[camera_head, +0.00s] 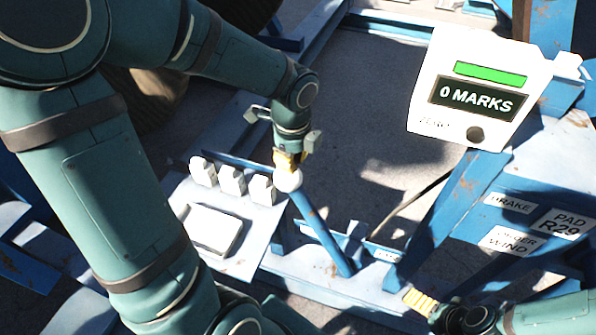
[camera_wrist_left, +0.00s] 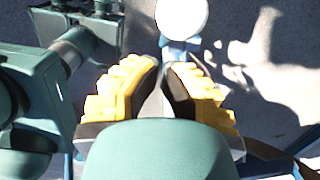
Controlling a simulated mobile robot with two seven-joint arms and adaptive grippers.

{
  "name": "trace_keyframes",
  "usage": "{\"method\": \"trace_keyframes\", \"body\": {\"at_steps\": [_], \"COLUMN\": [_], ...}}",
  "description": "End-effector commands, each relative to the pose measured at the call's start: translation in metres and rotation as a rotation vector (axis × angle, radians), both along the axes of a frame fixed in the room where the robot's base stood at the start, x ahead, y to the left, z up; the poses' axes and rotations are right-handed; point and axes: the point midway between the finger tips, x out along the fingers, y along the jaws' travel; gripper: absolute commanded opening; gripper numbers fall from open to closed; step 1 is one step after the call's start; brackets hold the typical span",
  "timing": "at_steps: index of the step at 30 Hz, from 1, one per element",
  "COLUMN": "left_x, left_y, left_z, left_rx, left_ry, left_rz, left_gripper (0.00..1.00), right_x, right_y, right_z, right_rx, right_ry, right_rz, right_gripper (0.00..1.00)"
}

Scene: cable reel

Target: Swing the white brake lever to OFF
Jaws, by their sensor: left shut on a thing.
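The brake lever (camera_head: 320,232) is a blue bar with a white round knob (camera_head: 289,180) at its upper end. It leans up to the left from the blue frame. My left gripper (camera_head: 289,160) is shut on the lever at the knob end, its yellow finger pads against it. In the left wrist view the white knob (camera_wrist_left: 182,17) shows just beyond the fingertips (camera_wrist_left: 168,65); the exact contact is partly hidden. A small label (camera_head: 384,252) by the lever's base is too small to read. My right gripper (camera_head: 420,300) is at the lower right, apart from the lever.
A white counter box (camera_head: 480,90) reading "0 MARKS" stands at the upper right. Plates reading BRAKE (camera_head: 510,203) and PAD R29 (camera_head: 565,222) are on the right. Several white blocks (camera_head: 232,180) and a white tray (camera_head: 212,229) sit left of the lever. Open ground lies beyond it.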

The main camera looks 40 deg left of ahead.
Motion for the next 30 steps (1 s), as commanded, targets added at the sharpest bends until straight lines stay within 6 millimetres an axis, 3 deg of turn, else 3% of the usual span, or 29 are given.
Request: {"method": "trace_keyframes", "body": {"at_steps": [3, 9, 30], "left_x": [-0.003, -0.006, -0.006], "left_y": [0.009, 0.016, 0.015], "left_z": [0.019, 0.035, 0.033], "left_rx": [0.000, -0.001, -0.007], "left_ry": [-0.003, -0.002, -0.002], "left_rz": [0.003, 0.000, 0.005], "left_gripper": [0.00, 0.00, 0.00], "right_x": [0.000, 0.000, 0.000], "right_y": [0.001, 0.000, 0.000], "right_z": [0.001, 0.000, -0.001], "right_rx": [0.001, 0.000, 0.000], "right_ry": [0.000, 0.001, 0.001], "right_rz": [0.002, 0.000, 0.001], "right_gripper": [1.00, 1.00, 1.00]}}
